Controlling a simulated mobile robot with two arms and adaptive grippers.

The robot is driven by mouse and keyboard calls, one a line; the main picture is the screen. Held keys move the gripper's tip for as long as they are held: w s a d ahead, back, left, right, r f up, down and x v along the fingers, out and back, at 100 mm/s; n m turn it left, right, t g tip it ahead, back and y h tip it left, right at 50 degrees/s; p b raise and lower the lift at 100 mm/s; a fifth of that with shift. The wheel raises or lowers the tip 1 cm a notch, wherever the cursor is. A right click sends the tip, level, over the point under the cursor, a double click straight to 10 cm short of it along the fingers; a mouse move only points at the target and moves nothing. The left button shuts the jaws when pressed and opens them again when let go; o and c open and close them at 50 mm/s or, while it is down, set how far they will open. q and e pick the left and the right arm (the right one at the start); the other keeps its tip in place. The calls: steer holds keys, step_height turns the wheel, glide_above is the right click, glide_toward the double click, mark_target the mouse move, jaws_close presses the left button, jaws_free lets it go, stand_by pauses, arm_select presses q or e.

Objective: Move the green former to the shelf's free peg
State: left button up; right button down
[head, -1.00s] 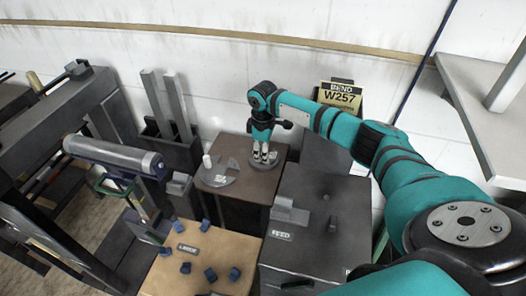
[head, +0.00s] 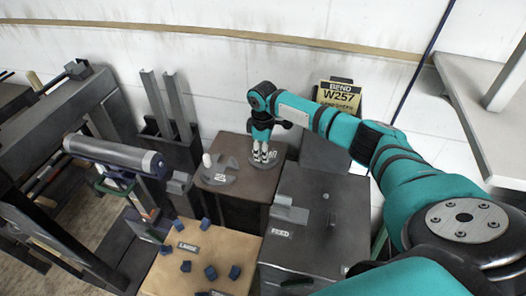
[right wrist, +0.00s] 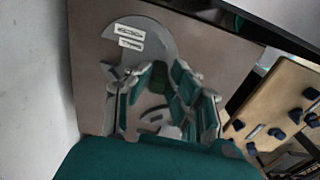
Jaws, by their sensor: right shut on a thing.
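My right gripper (head: 264,158) points down over the brown-topped stand, low above a grey round plate (head: 279,155) with a label. In the right wrist view its teal fingers (right wrist: 168,118) are closed in around something. A dark green patch (right wrist: 158,78) shows between the fingers; I cannot tell whether it is the green former or part of the gripper. A second grey notched plate (head: 218,178) with a label lies to the left on the same stand, with a short white upright piece (head: 207,160) at its edge. I cannot make out the shelf's free peg. My left gripper is not in view.
A tan table (head: 190,262) with several dark blue blocks stands in front. A grey cabinet (head: 315,220) marked FEED is to its right. A roller machine (head: 112,153) stands at the left.

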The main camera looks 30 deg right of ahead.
steer(key=c, duration=1.1)
jaws_free()
steer(key=shift+f, duration=0.1)
step_height(320, 180, up, 12)
